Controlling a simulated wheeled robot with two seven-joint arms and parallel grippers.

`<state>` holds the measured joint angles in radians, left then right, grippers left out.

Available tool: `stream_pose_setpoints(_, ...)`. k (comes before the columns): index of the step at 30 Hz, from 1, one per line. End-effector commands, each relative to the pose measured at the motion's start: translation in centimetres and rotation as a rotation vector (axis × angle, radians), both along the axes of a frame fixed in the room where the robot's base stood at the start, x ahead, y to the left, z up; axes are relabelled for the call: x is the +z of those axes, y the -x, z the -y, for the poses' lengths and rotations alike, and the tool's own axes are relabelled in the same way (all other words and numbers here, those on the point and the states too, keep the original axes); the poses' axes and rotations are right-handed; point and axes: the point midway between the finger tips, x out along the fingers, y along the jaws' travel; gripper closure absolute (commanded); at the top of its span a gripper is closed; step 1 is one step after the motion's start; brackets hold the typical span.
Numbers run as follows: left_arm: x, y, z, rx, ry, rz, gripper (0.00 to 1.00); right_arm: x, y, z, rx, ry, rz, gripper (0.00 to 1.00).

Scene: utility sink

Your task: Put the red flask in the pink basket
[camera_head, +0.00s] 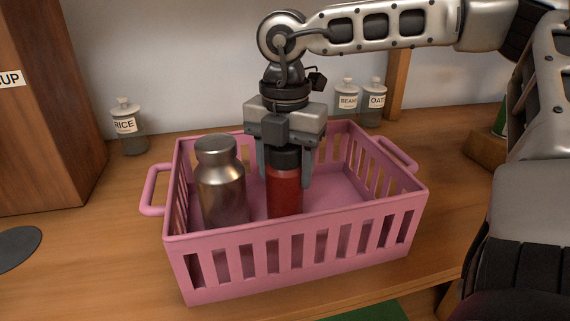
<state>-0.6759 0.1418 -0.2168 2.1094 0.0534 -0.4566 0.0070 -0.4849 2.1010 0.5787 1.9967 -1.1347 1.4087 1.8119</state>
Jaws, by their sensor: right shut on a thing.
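The pink basket (300,240) stands on the wooden counter, with slotted walls and a handle at each end. The red flask (285,194), with a dark cap, is upright inside the basket's walls, near the middle. My right gripper (285,172) points straight down over the basket and is shut on the red flask near its cap. The flask's lower end is hidden behind the front wall, so I cannot tell whether it touches the basket floor. My left gripper is not in view.
A metal bottle (221,183) stands in the basket, left of the flask. Labelled jars, rice (127,127), beans (346,98) and oats (374,101), stand along the back wall. A wooden cabinet (45,110) is at left. The basket's right part is clear.

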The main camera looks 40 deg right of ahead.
Motion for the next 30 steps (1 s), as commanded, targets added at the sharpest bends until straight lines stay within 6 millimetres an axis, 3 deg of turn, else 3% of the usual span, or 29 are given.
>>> stream_pose_setpoints(6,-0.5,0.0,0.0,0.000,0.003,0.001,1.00,-0.4,0.0,0.0,0.000,0.001,0.003,0.77)
stream_pose_setpoints(7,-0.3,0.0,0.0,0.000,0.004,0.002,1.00,-0.2,0.0,0.0,0.000,0.001,0.000,0.37)
stream_pose_setpoints(9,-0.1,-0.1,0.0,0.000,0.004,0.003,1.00,-0.1,0.0,0.0,0.000,0.000,0.000,0.23)
stream_pose_setpoints(20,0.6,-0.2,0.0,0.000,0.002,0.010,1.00,0.4,0.0,0.0,0.000,0.000,0.000,0.23)
stream_pose_setpoints(23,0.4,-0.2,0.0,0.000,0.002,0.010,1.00,1.7,-0.1,0.0,-0.002,0.002,0.004,0.23)
stream_pose_setpoints(30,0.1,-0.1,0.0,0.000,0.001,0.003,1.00,7.0,-0.1,0.0,-0.002,0.002,0.004,0.23)
